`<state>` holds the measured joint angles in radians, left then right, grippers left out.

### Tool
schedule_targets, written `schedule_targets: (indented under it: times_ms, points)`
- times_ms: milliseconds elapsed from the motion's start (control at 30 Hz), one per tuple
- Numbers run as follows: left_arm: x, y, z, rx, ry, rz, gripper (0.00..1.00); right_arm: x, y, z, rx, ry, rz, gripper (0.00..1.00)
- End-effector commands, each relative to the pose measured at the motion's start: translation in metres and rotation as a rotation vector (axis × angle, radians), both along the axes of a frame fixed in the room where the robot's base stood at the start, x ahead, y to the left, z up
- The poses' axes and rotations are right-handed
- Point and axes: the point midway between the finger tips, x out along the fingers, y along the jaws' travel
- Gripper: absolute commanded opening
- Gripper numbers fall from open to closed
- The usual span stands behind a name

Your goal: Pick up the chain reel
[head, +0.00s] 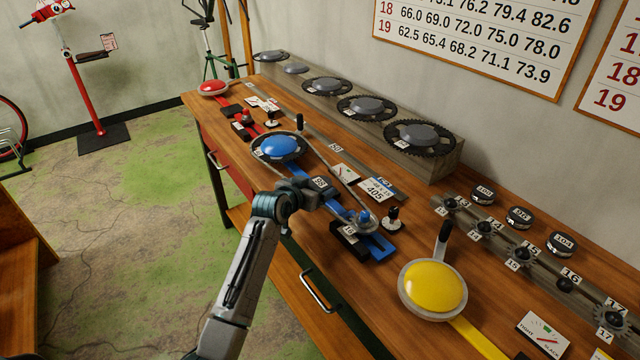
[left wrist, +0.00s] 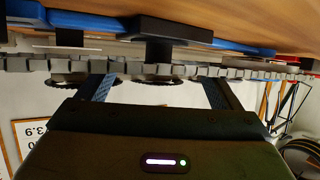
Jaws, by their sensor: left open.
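Several small dark round reels with white number labels lie on the right of the bench in the head view: one marked 100 (head: 482,194), one below it (head: 519,217) and one marked 104 (head: 562,243). My left gripper (head: 322,188) is well to their left, over the blue fixture (head: 281,147) with a chain looped around its disc and small sprocket. In the left wrist view the two fingers (left wrist: 158,88) are apart, with a grey chain (left wrist: 185,70) running across just beyond their tips. Whether they touch it is unclear. My right gripper is not in view.
The wooden bench (head: 420,225) also carries a yellow disc fixture (head: 432,287), a red fixture (head: 213,88) and a sprocket rail (head: 520,253). Large chainrings (head: 420,137) stand on a ledge along the wall.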

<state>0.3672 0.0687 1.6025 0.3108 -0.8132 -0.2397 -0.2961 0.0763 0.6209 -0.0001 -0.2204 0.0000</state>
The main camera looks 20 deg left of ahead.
Motion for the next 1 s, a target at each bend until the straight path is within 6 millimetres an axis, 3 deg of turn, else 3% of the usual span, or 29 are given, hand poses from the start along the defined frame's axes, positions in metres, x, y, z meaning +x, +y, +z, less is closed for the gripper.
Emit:
schedule_targets:
  times_ms: [67,200,533,833,867,1000]
  points:
    - [0.009,-0.005,-0.002,-0.001,0.002,-0.001,0.87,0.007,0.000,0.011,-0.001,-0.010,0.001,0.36]
    - [0.022,-0.007,-0.009,-0.001,0.000,0.000,0.87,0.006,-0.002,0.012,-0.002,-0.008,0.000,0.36]
    - [0.027,-0.007,-0.013,0.001,-0.001,0.001,0.87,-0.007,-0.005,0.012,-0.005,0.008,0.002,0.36]
    - [0.027,-0.007,-0.013,0.001,0.000,0.001,0.30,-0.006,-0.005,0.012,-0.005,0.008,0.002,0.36]
    - [0.027,-0.007,-0.013,0.001,0.000,0.001,0.26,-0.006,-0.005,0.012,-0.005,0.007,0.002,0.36]
    - [0.027,-0.007,-0.011,0.001,-0.003,0.001,0.26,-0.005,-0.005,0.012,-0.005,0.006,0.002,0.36]
